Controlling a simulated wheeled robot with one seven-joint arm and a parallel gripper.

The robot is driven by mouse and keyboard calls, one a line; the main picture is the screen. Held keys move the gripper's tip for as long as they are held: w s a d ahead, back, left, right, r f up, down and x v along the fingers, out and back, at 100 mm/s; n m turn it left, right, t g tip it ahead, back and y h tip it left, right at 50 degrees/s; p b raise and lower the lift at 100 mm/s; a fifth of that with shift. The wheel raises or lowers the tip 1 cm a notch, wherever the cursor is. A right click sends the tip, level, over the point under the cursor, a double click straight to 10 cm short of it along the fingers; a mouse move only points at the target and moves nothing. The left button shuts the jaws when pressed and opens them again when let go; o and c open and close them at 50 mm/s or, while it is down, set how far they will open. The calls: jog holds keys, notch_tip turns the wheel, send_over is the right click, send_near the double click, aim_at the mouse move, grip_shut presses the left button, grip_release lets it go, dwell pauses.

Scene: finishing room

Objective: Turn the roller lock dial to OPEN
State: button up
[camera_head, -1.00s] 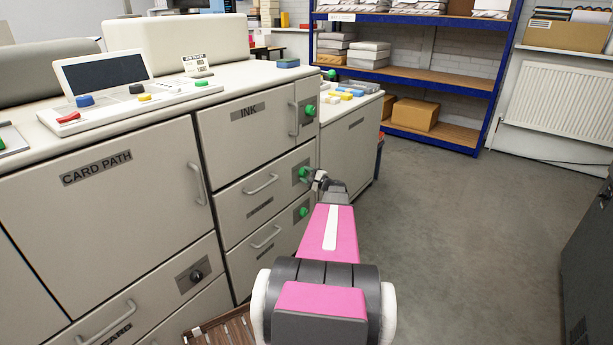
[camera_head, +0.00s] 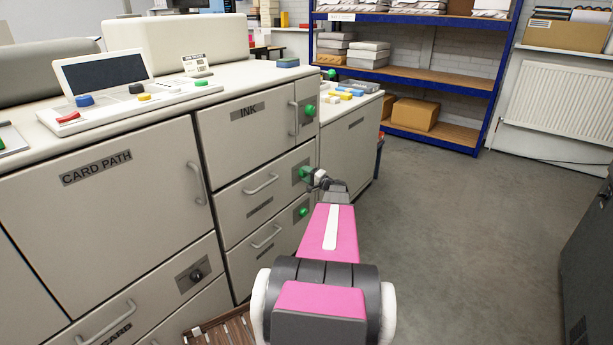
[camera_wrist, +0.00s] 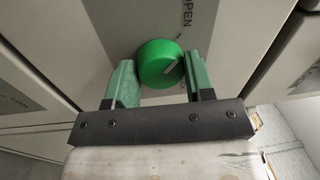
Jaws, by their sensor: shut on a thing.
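Another green dial (camera_head: 310,110) is above by the INK door (camera_head: 243,136), and one more (camera_head: 303,212) is below. A drawer handle (camera_head: 261,184) stands out to the left. A low cabinet (camera_head: 348,150) is just behind. The floor (camera_head: 450,240) to the right is clear.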

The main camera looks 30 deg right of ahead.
jog(key=o, duration=0.9)
jog(key=v, duration=1)
jog(key=shift+s+d, duration=0.1)
jog(key=shift+s, duration=0.3)
